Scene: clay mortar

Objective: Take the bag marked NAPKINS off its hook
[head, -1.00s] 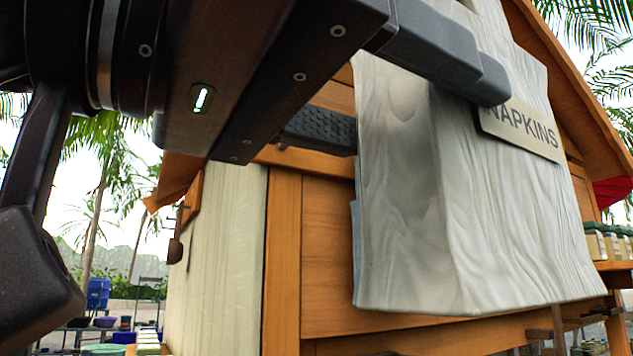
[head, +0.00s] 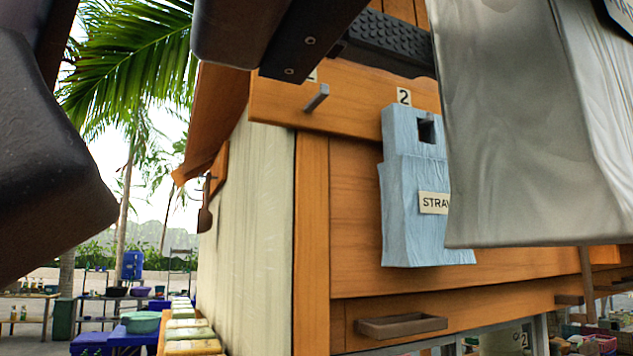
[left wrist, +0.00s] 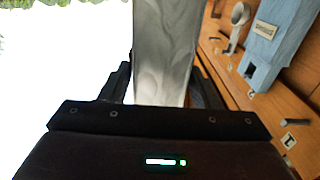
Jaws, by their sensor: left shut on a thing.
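The pale grey bag (head: 520,130) hangs at the right of the head view. In the head view one ridged finger pad shows at the top, left of the bag. The bag's top is out of the head view. It hangs in front of the wooden wall. My right gripper is not identifiable.
A light blue bag (head: 400,165) with a partly hidden label starting STRA hangs under number 2, just behind and left of the grey bag. A bare peg (head: 318,97) sticks out left of it. A small wooden ledge (head: 400,326) juts out below.

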